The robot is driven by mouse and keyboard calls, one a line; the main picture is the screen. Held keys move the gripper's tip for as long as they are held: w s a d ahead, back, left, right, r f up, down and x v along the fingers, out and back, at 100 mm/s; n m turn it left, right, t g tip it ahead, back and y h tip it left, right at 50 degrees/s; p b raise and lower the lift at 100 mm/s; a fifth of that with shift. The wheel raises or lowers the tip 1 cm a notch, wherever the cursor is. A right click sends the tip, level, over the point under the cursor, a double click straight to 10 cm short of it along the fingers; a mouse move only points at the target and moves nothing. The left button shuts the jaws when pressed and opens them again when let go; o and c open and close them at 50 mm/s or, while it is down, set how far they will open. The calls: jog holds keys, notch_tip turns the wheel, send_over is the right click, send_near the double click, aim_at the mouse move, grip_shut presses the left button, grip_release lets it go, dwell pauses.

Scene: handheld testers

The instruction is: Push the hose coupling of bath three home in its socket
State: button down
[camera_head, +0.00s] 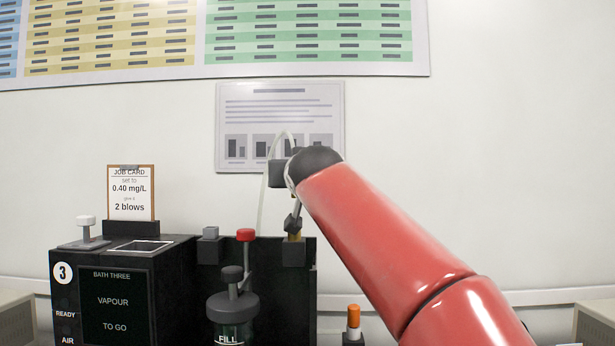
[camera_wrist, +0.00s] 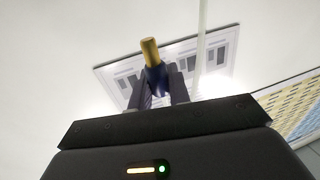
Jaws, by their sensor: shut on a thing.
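My gripper (camera_head: 293,222) points down at the end of my red arm, behind the bath-three unit's front. It also shows in the wrist view (camera_wrist: 158,82), its fingers shut on the hose coupling. The coupling has a dark blue body (camera_wrist: 156,78) and a brass end (camera_wrist: 149,50) that sticks out bare past the fingers. In the head view a small brass piece (camera_head: 294,236) shows just below the fingertips, at the top of a black socket block (camera_head: 294,253). I cannot tell whether any of it is inside the block. The wrist view shows no socket.
The bath-three unit (camera_head: 178,290) stands left, with a job card (camera_head: 131,193) on top. A red-topped lever (camera_head: 246,236) and a dark bottle (camera_head: 232,310) are left of the block. A pale hose (camera_head: 263,205) loops up behind my gripper. An orange-capped item (camera_head: 353,316) stands lower right.

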aim_at(294, 197)
jog(key=shift+a, duration=0.1)
jog(key=shift+f+b, duration=2.2)
jog(key=shift+f, duration=0.15)
jog(key=shift+f+b, duration=1.75)
jog(key=shift+f, duration=0.1)
jog(key=c, duration=1.2)
grip_release()
jog(key=shift+c, duration=0.2)
jog(key=s+d+b, duration=0.1)
jog(key=s, duration=0.6)
jog(key=shift+s+d+b, duration=0.3)
jog(key=shift+s, duration=0.05)
